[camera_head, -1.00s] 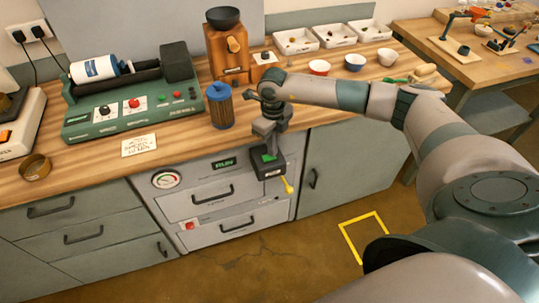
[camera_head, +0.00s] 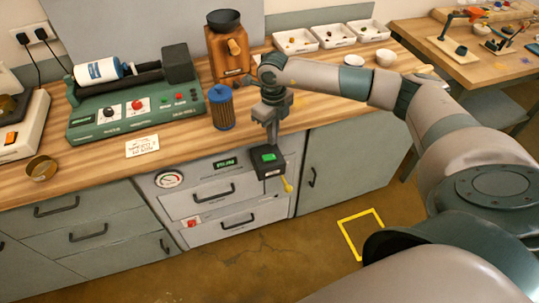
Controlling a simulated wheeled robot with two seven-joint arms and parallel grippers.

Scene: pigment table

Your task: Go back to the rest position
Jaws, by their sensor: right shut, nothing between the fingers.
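My right arm reaches in from the right over the workbench. My left gripper does not show.
A yellow square (camera_head: 362,232) marks the clear floor.

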